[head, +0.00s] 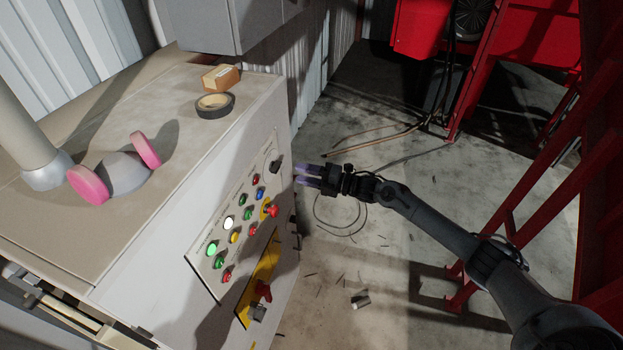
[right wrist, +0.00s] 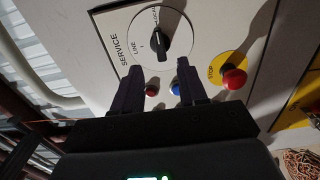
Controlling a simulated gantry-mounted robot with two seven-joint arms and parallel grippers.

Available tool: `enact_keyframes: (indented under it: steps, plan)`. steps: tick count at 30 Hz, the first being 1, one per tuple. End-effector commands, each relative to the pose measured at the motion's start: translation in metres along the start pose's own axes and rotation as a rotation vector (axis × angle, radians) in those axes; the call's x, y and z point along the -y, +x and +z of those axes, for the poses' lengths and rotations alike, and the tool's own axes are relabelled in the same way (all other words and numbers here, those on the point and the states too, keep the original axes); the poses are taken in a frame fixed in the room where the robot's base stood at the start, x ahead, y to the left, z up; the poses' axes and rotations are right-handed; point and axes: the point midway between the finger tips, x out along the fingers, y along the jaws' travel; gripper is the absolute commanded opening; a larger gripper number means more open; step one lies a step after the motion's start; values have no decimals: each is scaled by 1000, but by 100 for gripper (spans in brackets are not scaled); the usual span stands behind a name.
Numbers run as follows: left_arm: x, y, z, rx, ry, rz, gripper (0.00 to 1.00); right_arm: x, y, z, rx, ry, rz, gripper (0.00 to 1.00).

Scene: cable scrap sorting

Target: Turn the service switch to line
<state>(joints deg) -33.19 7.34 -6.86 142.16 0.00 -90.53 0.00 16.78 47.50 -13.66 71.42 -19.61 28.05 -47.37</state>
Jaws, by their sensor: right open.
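The service switch (right wrist: 157,42) is a black knob on a round white dial marked SERVICE. In the right wrist view its long grip runs nearly up and down the picture, with a pale mark near its upper end. In the head view the switch (head: 276,167) is at the panel's upper right corner. My right gripper (head: 297,175) is open and empty, just right of the panel. In the right wrist view its two fingers (right wrist: 158,76) appear below the knob, apart from it. My left gripper is not in view.
The control panel (head: 212,255) has several coloured buttons and a red stop button (right wrist: 234,77) on yellow near the switch. Tape (head: 215,105), a block (head: 221,77) and a pink-ended respirator (head: 118,171) lie on the cabinet top. Red frames (head: 590,190) stand at right.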

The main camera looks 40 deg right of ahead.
Motion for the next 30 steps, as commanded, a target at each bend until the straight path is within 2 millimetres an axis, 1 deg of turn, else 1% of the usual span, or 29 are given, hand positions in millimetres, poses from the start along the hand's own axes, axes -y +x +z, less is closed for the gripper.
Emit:
enact_keyframes:
  steps: [1, 9, 18, 24, 30]
  plan:
    - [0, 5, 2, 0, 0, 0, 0, 2, 6, 0, -1, 0, 2, 42]
    - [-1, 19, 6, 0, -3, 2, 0, 2, 33, 0, -1, 1, 2, 42]
    - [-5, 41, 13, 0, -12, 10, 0, 3, 58, 0, 0, -1, 2, 42]
    - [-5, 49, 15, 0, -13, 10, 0, 2, 68, 0, -1, 0, 0, 42]
    - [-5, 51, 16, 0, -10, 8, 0, 1, 72, 0, 0, 1, -1, 42]
